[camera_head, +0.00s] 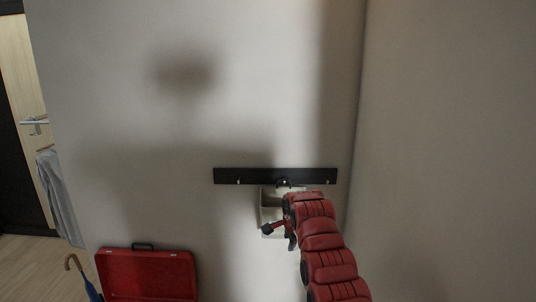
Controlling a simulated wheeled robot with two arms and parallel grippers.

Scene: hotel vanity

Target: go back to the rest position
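My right arm, in red segments, reaches in from the bottom right toward the wall. My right gripper (279,231) is small and dark at its far end, below the black hook rack (226,176). It overlaps a pale grey-beige container or bag (268,208) under the rack. I cannot tell whether it touches this or is shut on it, as the arm hides part of it. My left gripper is not in view.
An open red case (148,275) stands at the bottom left, beside a blue umbrella (92,291) with a curved wooden handle. A door with a lever handle (36,122) and a hanging grey cloth (58,195) is at the far left. A wall corner is just right of the rack.

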